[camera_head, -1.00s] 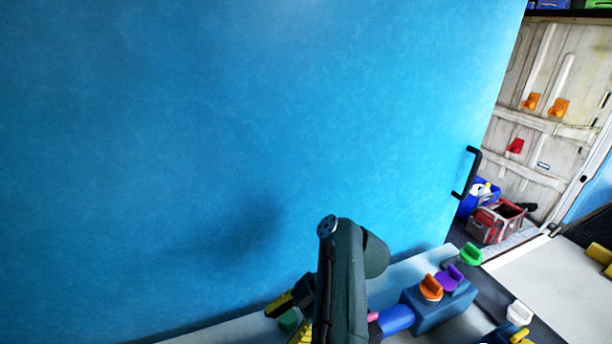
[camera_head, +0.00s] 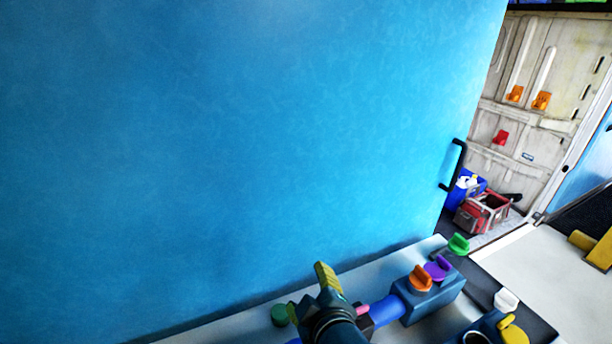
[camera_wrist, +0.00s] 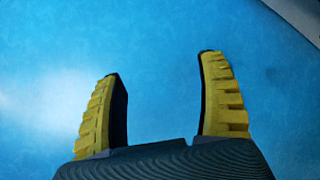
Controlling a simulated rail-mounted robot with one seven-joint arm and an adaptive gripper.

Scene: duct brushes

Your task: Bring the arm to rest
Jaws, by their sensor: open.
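My gripper (camera_head: 308,288) is at the bottom middle of the head view, above the pale bench and in front of the blue wall panel. In the wrist view its two yellow ribbed fingers (camera_wrist: 160,66) stand wide apart, with nothing between them.
A blue block with an orange knob (camera_head: 420,280) and a purple knob (camera_head: 437,268) is right of my gripper. Green (camera_head: 458,244), white (camera_head: 506,299) and yellow (camera_head: 513,331) knobs are further right. A green round piece (camera_head: 279,315) is left. A black handle (camera_head: 455,165) is on the panel's edge.

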